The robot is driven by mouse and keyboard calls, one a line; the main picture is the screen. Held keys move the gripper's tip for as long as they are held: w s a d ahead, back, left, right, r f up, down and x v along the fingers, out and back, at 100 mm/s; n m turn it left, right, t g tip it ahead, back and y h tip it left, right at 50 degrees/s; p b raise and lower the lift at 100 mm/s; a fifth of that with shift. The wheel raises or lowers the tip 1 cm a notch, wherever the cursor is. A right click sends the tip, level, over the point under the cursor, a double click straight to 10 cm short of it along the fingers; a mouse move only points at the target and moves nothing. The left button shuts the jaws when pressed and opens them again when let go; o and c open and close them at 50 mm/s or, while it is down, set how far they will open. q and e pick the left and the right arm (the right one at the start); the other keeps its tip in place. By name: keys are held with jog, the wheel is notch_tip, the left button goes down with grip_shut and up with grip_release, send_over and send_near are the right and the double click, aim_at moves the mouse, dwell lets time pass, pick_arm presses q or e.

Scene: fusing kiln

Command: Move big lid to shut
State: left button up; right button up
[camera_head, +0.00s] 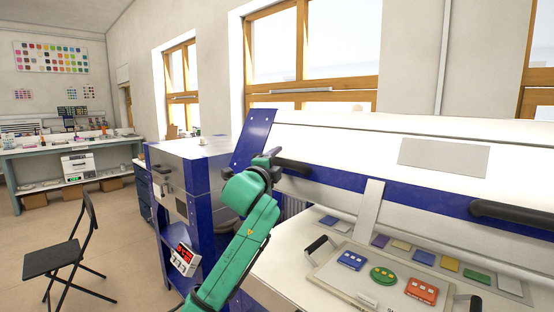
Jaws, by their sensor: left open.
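The big lid (350,146) of the kiln is a long white cover with a blue front band. It stands raised above the kiln bed, with a gap beneath it. A black handle (293,167) is on its left part and another black handle (512,217) is at the right edge of the view. My left gripper (272,162), on a green arm, is open at the left handle. Its fingers are small and partly hidden by the wrist, so I cannot tell whether they touch the handle. My right gripper is not in view.
A white panel (340,271) with coloured glass pieces lies in front under the lid. A smaller white and blue kiln (190,165) stands left, with a red-display controller (184,258) below. A black folding chair (66,254) stands on open floor; a workbench (66,150) is behind.

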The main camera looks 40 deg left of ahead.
pick_arm(q)
grip_shut()
dwell(1.4)
